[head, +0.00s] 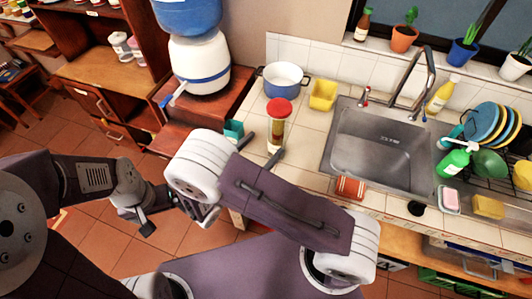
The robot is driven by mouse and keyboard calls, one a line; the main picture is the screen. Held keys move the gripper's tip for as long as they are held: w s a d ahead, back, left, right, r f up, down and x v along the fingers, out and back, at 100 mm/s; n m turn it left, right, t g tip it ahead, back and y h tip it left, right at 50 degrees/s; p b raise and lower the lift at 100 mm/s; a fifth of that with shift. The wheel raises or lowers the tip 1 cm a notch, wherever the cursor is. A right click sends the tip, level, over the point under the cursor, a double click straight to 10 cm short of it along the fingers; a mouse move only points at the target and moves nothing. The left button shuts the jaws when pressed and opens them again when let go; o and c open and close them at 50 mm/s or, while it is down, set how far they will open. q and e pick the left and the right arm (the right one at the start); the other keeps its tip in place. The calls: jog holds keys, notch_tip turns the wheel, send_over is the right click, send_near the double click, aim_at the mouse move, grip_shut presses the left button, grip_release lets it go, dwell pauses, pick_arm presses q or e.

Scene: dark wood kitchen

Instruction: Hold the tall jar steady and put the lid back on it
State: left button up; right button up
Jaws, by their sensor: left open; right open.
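The tall jar (277,132) stands upright on the tiled counter, left of the sink, with yellow-brown contents. A round red lid (279,106) shows at its top; I cannot tell whether it is seated. My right gripper (264,146) is open and empty, its two dark fingertips just left of and in front of the jar's lower part. I cannot tell whether they touch it. My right arm hides the gripper's body. My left gripper (160,212) is open and empty, low at the left, over the floor and well away from the jar.
A blue-white pot (284,80) and a yellow container (323,95) stand behind the jar. A teal box (233,130) is left of it. The sink (375,145) and a reddish block (350,187) lie to the right. Bare counter (310,155) separates jar and sink.

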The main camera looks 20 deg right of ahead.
jog(key=s+d+f+m+g+y, duration=0.2)
jog(key=s+d+m+g+y, duration=0.25)
jog(key=s+m+g, duration=0.3)
jog(key=s+d+f+m+g+y, duration=0.3)
jog(key=s+d+m+g, duration=0.25)
jog(key=s+m, duration=0.2)
jog(key=w+a+r+m+t+y, duration=0.2)
jog(key=m+y, duration=0.4)
jog(key=m, duration=0.4)
jog(key=shift+w+a+m+t, duration=0.4)
jog(key=shift+w+a+t, duration=0.35)
jog(key=shift+a, duration=0.5)
jog(key=shift+r+y, duration=0.1)
jog(key=shift+y, duration=0.15)
